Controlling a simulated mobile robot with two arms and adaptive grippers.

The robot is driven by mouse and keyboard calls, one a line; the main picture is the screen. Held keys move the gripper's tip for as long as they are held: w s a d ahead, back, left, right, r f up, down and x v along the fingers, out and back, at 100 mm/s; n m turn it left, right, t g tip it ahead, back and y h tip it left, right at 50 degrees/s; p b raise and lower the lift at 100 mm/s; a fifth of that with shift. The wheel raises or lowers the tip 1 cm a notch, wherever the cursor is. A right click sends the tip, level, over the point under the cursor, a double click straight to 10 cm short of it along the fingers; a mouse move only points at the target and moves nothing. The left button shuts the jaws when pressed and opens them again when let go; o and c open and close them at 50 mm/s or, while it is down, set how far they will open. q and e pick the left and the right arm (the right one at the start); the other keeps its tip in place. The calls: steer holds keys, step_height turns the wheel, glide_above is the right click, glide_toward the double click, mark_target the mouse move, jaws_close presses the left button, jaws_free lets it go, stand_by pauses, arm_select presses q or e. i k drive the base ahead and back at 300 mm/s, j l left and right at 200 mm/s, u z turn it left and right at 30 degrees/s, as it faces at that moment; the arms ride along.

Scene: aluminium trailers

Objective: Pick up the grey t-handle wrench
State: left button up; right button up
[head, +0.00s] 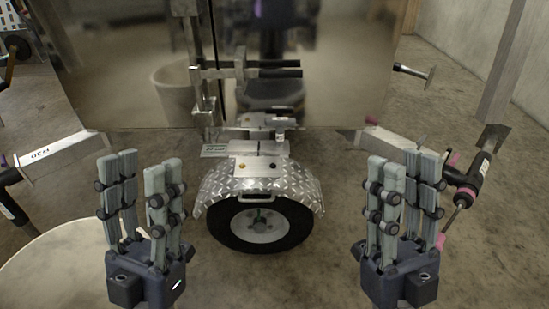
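A small grey T-shaped piece (282,124) stands on the ledge above the wheel fender, near the picture's middle. It looks like the t-handle wrench, but it is too small to be sure. My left gripper (142,168) is upright at the lower left, with its fingers spread and nothing between them. My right gripper (405,168) is upright at the lower right, also spread and empty. Both grippers are well apart from the grey piece, one on each side.
A tread-plate fender (255,182) covers a black trailer wheel (262,226) in the middle. A shiny metal panel (110,85) rises behind it and mirrors the room. A pale round surface (50,270) is at lower left. Bare concrete floor (320,265) lies between my grippers.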

mark_target(279, 122)
steer(key=i+l+u, duration=0.1)
steer(key=l+u, duration=0.25)
steer(key=l, duration=0.15)
steer(key=l+u, duration=0.35)
steer(key=l, duration=0.15)
steer(key=i+l+u, duration=0.4)
steer(key=l, duration=0.15)
steer(key=k+j, duration=0.05)
steer(key=k, duration=0.05)
